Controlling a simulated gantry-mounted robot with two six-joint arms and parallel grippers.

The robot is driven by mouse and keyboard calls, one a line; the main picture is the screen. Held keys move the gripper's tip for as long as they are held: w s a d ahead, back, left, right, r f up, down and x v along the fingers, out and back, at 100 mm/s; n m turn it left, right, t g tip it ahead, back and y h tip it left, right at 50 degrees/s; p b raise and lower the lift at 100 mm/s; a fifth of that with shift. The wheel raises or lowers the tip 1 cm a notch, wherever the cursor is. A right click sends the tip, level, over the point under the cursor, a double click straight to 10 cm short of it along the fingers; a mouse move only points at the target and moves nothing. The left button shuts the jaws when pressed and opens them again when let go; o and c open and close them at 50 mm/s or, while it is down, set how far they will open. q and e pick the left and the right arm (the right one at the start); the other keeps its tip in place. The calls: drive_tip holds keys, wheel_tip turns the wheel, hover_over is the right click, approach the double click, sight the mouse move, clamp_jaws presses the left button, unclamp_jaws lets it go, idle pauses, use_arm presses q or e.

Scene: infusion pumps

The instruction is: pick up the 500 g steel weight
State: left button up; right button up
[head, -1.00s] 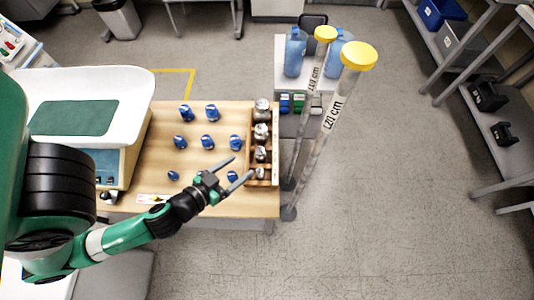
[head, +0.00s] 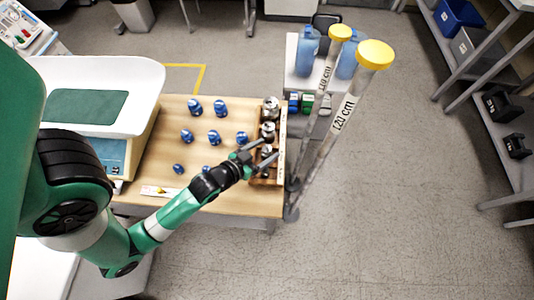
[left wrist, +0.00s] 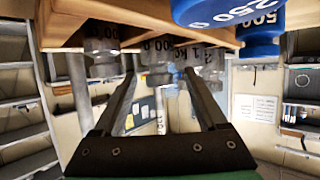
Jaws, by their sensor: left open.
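Several steel weights stand in a row in a wooden rack (head: 283,135) at the table's right edge, larger at the far end. The steel weight beside my gripper is the third from the far end (head: 266,150); labels are unreadable in the head view. My left gripper (head: 268,148) is open at the rack, its fingers on either side of that weight or just above it; I cannot tell which. In the left wrist view, the open fingers (left wrist: 159,74) point towards steel weights (left wrist: 158,55) with partly readable labels, one like "1 K". My right gripper is not in view.
Several blue weights (head: 214,137) stand on the wooden table (head: 160,130) left of the rack; two show large in the left wrist view (left wrist: 258,38). A scale (head: 95,100) stands at the left. Two tall yellow-capped tubes (head: 340,110) rise just right of the rack.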

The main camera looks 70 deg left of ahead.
use_arm(q)
drive_tip(key=shift+w+a+f, duration=0.2)
drive_tip(key=shift+w+a, duration=0.1)
drive_tip(key=shift+w, duration=0.25)
drive_tip(key=shift+s, duration=0.1)
drive_tip(key=shift+c, duration=0.3)
clamp_jaws()
idle(0.6)
